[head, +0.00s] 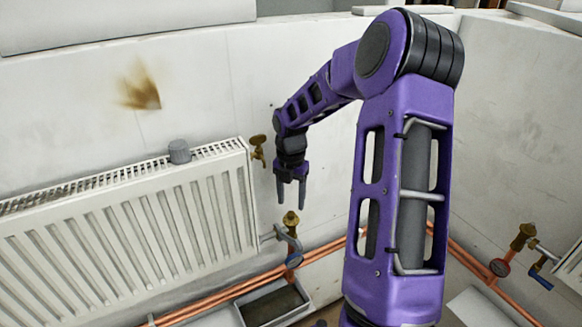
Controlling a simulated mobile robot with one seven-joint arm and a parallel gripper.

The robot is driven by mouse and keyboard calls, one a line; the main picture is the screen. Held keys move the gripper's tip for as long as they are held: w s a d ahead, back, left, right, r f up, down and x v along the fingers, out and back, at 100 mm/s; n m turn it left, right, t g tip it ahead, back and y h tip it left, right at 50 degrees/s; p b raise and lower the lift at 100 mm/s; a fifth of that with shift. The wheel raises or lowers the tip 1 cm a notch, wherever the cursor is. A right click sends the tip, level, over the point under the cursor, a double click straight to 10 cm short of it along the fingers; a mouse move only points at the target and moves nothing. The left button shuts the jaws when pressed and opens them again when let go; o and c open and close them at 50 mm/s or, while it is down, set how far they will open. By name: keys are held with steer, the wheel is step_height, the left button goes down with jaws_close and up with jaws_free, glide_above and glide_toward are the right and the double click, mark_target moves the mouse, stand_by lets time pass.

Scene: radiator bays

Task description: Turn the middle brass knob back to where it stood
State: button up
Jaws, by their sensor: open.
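Three brass fittings show in the head view. One brass knob (258,152) is at the upper right corner of the white radiator. A second brass knob (291,220), in the middle from left to right, tops a valve at the radiator's lower right corner. A third brass fitting (523,237) is by the right wall. My gripper (291,202) points down with its two fingers apart and nothing between them. It appears just above the second knob; I cannot tell the gap in depth. The knob's turn angle is too small to read.
The white radiator (130,215) fills the left, with a grey cylinder (179,151) on top.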

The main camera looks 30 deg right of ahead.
mark_target(291, 213)
step_height(291, 213, up, 14)
steer(key=shift+f, duration=0.25)
